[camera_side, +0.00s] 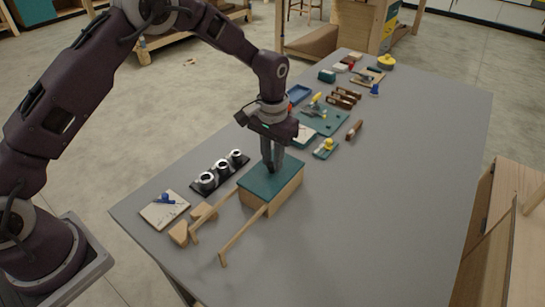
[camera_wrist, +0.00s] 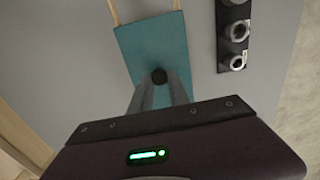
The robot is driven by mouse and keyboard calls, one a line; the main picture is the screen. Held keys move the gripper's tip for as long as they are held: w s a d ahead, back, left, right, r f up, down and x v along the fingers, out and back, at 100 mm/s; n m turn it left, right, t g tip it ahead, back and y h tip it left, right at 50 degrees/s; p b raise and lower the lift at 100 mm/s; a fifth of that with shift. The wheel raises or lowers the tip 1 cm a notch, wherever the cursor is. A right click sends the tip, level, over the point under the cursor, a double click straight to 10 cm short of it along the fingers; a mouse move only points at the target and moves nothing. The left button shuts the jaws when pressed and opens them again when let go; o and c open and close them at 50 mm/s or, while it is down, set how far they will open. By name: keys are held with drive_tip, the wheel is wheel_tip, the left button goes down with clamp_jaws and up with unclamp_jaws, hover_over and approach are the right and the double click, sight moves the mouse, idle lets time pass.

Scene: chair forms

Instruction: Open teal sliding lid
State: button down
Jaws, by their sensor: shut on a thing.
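The teal lid (camera_side: 270,177) lies flat on top of a light wooden box (camera_side: 285,193) in the side view and seems to cover it fully. Two wooden rails (camera_side: 240,237) extend from the box toward the front left. My gripper (camera_side: 271,165) points down at the lid from above, near its far end. In the wrist view the teal lid (camera_wrist: 152,48) has a round dark knob (camera_wrist: 159,75), and my gripper (camera_wrist: 160,84) is shut on it. The inside of the box is hidden.
A black rack with several metal rings (camera_side: 221,172) stands left of the box. Wooden blocks (camera_side: 192,222) and a tile with a blue item (camera_side: 165,208) lie near the rails. Tools and a teal mat (camera_side: 325,120) lie farther back. The table's right side is clear.

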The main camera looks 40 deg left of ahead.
drive_tip(key=s, duration=1.5)
drive_tip(key=shift+s, duration=0.3)
drive_tip(key=c, duration=1.2)
unclamp_jaws()
drive_tip(key=shift+c, duration=0.2)
wheel_tip(320, 180, up, 7)
drive_tip(key=shift+r, duration=0.15)
drive_tip(key=s+a+r+t, duration=0.1)
drive_tip(key=s+a+r, duration=0.1)
drive_tip(key=r, duration=0.3)
drive_tip(key=s+a+r+t, duration=0.1)
drive_tip(key=s+a+r, duration=0.15)
drive_tip(key=r, duration=0.35)
drive_tip(key=s+a+r+t, duration=0.2)
drive_tip(key=s+r, duration=0.3)
drive_tip(key=s, duration=0.7)
drive_tip(key=shift+t, duration=0.8)
